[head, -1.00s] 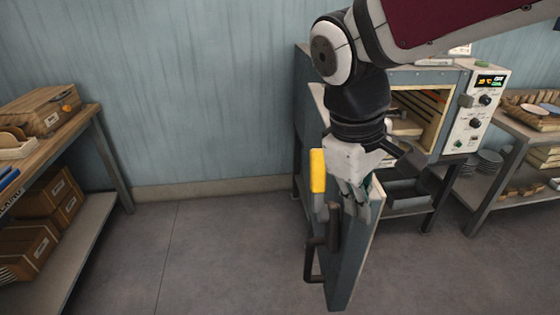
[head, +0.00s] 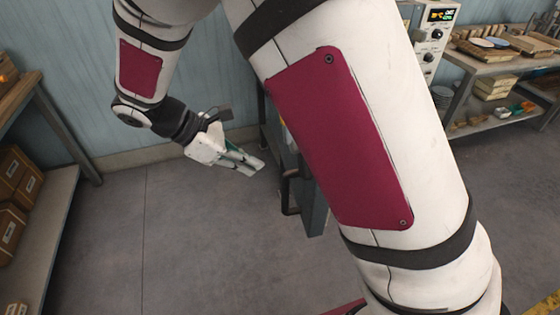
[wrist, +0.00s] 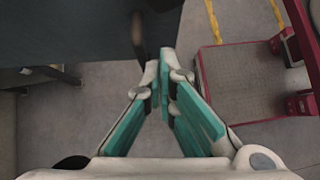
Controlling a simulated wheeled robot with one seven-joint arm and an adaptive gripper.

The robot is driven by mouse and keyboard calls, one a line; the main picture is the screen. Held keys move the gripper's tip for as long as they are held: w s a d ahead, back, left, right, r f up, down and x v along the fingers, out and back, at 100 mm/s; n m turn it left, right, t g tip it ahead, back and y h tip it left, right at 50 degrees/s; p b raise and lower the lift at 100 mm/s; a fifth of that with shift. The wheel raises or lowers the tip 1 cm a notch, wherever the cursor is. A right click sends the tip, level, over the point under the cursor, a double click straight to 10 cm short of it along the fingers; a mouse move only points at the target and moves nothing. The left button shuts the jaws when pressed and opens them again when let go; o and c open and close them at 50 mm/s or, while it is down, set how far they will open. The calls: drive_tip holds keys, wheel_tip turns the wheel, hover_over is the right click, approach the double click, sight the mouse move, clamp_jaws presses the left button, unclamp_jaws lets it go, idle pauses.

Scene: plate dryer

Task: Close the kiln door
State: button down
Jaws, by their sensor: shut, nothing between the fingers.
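The kiln door (head: 315,205) stands open in the head view, swung out toward me, mostly hidden behind my arm. Its dark bar handle (head: 290,192) is on its left face. My gripper (head: 257,168) is shut and empty, left of the door and apart from it, with its fingers pointing right toward the door. The kiln's body is hidden by my arm; its control panel (head: 436,38) shows at the top. In the wrist view a dark slab, seemingly the door (wrist: 75,28), fills the upper left. A blurred dark bar, likely the handle (wrist: 138,38), is just beyond the fingertips (wrist: 166,58).
A shelf unit with cardboard boxes (head: 18,170) stands at the left. A rack with dishes and baskets (head: 500,62) stands at the back right. The floor (head: 190,235) left of the door is clear.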

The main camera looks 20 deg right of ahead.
sight(288, 180)
drive_tip(key=x, duration=0.8)
drive_tip(key=p+x, duration=0.1)
drive_tip(key=x, duration=0.2)
drive_tip(key=shift+d, duration=1.4)
